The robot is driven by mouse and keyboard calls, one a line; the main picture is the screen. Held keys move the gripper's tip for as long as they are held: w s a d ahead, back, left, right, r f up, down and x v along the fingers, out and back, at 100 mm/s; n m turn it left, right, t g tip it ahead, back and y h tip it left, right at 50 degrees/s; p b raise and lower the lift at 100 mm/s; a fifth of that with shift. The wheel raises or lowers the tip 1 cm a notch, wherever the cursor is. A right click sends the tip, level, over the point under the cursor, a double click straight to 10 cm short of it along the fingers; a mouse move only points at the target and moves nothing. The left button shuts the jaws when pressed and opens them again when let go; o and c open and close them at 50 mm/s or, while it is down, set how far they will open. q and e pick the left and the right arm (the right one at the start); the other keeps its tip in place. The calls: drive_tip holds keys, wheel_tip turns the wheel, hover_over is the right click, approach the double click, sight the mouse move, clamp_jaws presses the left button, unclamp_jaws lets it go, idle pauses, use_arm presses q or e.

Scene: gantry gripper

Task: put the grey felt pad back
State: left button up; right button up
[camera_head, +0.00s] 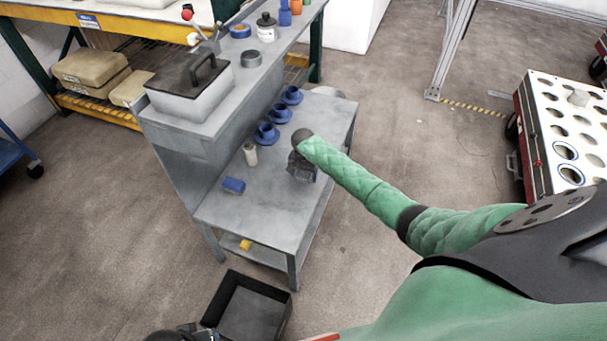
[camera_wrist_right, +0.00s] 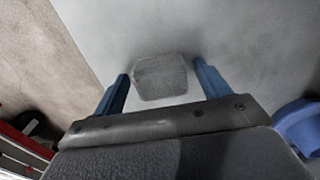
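The grey felt pad (camera_wrist_right: 160,77) is a small rounded square lying on the grey table surface in the right wrist view. My right gripper (camera_wrist_right: 162,76) is open, with its two blue fingers apart on either side of the pad and a gap to each. In the head view my right gripper (camera_head: 303,170) is over the right part of the grey table (camera_head: 265,210) and hides the pad. My left gripper (camera_head: 190,334) shows only in part at the bottom edge, and its fingers cannot be made out.
Blue cups on saucers (camera_head: 267,134) stand along the table's back. A pale canister (camera_head: 250,155) and a lying blue cylinder (camera_head: 234,185) are left of my right gripper. A black open bin (camera_head: 230,284) is on the floor in front. The table's front left is clear.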

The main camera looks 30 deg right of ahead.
sight(303, 174)
drive_tip(key=shift+r, duration=0.1)
wheel_tip(303, 174, up, 11)
drive_tip(key=s+a+f+n, duration=0.1)
drive_tip(key=s+a+n, duration=0.1)
drive_tip(key=s+a, duration=0.4)
drive_tip(key=s+a+f+n, duration=0.2)
drive_tip(key=s+a, duration=0.4)
drive_tip(key=s, duration=0.3)
drive_tip(key=s+a+f+n+t+y, duration=0.1)
drive_tip(key=s+a+f+n, duration=0.1)
drive_tip(key=s+a, duration=0.4)
drive_tip(key=shift+s+a+n, duration=0.15)
drive_tip(key=shift+s+n, duration=0.35)
drive_tip(key=shift+s, duration=0.35)
drive_tip(key=s+a+r+n, duration=0.1)
drive_tip(key=s+a+r, duration=0.1)
drive_tip(key=s, duration=0.5)
drive_tip(key=s+a+r+n+t+y, duration=0.1)
drive_tip(key=s+a+r+n, duration=0.1)
drive_tip(key=s+r, duration=0.3)
drive_tip(key=s+a+r+n, duration=0.2)
drive_tip(key=s+a+r, duration=0.1)
drive_tip(key=s, duration=0.7)
drive_tip(key=shift+s+r+t+b, duration=0.3)
drive_tip(key=shift+s+t, duration=0.05)
drive_tip(key=shift+t, duration=0.05)
